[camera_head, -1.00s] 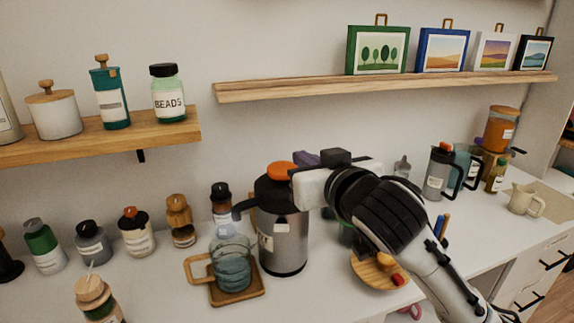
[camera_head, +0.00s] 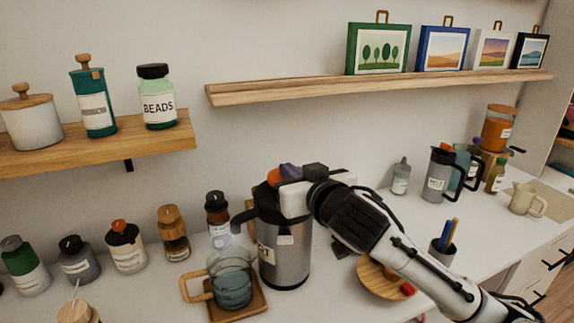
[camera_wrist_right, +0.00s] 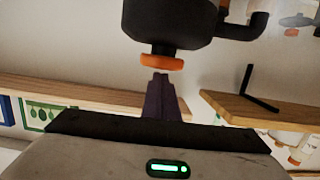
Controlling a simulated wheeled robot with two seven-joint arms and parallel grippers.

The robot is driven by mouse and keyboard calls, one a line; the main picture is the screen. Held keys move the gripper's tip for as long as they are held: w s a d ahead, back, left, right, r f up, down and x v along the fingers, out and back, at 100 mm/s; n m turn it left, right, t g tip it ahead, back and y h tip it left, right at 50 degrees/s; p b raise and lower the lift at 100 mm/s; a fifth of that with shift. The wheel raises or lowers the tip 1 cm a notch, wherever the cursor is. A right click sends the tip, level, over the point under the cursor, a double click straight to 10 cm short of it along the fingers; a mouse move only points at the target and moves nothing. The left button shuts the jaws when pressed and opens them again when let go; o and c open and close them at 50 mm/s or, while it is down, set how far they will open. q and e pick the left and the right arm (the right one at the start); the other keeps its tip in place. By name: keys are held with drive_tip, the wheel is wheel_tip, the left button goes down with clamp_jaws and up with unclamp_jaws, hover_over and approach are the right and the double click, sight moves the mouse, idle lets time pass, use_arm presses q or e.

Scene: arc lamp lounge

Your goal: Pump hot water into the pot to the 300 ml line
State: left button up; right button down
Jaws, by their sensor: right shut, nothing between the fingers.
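The pump flask (camera_head: 284,258) is a steel cylinder with a black top and spout, standing upright on the counter. Its orange button (camera_head: 272,175) is on top and partly hidden by my right gripper (camera_head: 291,171). In the right wrist view the button (camera_wrist_right: 162,62) is just past the tip of my shut, empty purple fingers (camera_wrist_right: 162,98); I cannot tell whether they touch. The glass pot (camera_head: 232,286), with a wooden handle, sits on a wooden tray (camera_head: 252,302) below the spout. Its water level and markings are unreadable. My left gripper is not in view.
Several labelled jars (camera_head: 127,248) line the counter at left. A round wooden plate (camera_head: 374,280) and a pen cup (camera_head: 441,252) stand right of the flask, near my arm. More jugs (camera_head: 440,176) stand farther right. Two shelves (camera_head: 385,88) hang on the wall above.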

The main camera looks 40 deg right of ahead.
drive_tip(key=shift+w+f, duration=0.1)
drive_tip(key=shift+f, duration=0.05)
wheel_tip(320, 180, down, 2)
drive_tip(key=shift+f+b, duration=0.1)
drive_tip(key=shift+b, duration=0.4)
